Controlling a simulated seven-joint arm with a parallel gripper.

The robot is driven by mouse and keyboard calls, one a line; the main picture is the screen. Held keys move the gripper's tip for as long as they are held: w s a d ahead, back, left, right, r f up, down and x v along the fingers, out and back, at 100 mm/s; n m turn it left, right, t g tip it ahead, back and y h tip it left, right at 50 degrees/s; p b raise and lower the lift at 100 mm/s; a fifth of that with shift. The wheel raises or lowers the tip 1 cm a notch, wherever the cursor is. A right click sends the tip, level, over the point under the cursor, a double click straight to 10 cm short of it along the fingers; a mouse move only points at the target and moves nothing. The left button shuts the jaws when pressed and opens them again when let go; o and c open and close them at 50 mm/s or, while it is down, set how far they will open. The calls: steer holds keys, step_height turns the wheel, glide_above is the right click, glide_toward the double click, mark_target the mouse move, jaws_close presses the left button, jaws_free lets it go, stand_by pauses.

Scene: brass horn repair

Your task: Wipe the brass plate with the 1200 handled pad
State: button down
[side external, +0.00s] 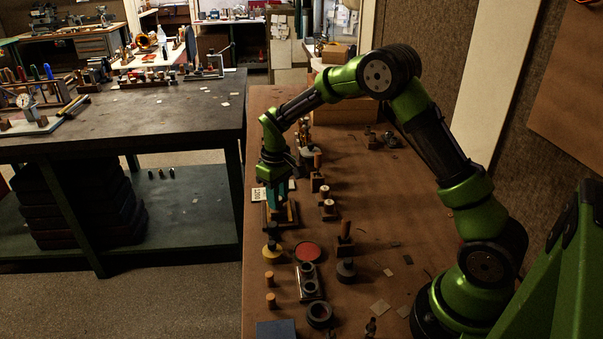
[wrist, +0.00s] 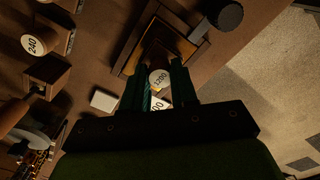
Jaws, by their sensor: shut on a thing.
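In the side view my gripper (side external: 277,193) points down over the dark-framed brass plate (side external: 281,222) at the bench's left edge. In the wrist view the plate's brown frame (wrist: 133,52) lies beyond and around the pad, with a dull golden surface inside. The pad is over the plate; its underside is hidden, so I cannot tell whether it touches.
A 240 handled pad (wrist: 32,45) and other wooden blocks stand left in the wrist view. A black knob (wrist: 225,14) stands close beyond the plate. In the side view, a red disc (side external: 308,252) and several pegs crowd nearby. The bench's right side is mostly free.

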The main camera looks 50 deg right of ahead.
steer(key=w+d, duration=0.3)
steer(key=shift+w+d, duration=0.2)
steer(key=shift+d, duration=0.1)
steer(key=s+a, duration=0.5)
steer(key=shift+s+a+f, duration=0.1)
steer(key=shift+f, duration=0.05)
steer(key=shift+w+d, duration=2.5)
steer(key=shift+d, duration=0.05)
step_height(320, 180, up, 8)
steer(key=shift+r, duration=0.25)
